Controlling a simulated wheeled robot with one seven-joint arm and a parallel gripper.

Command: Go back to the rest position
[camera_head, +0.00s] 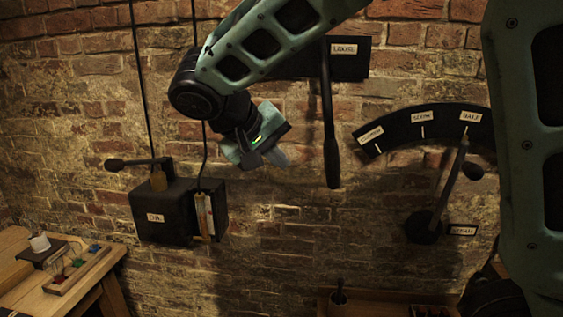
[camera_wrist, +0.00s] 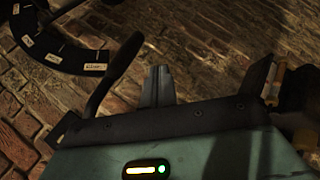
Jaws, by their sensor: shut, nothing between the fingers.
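My gripper (camera_head: 277,158) hangs in front of the brick wall at the upper middle of the head view, tilted down to the right. Its fingers are together with nothing between them. In the wrist view my gripper (camera_wrist: 160,75) shows its two fingers side by side, pointing at the brick wall. My gripper is right of the black box marked OIL (camera_head: 160,212) and left of the hanging black lever (camera_head: 330,150). It appears apart from both.
A curved dial plate (camera_head: 422,122) with SLOW and HALF labels and a lever (camera_head: 440,190) are on the wall at right. A LOUSE-like label (camera_head: 344,49) is above. A wooden table (camera_head: 40,290) with a tray of coloured pieces (camera_head: 78,268) stands at lower left.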

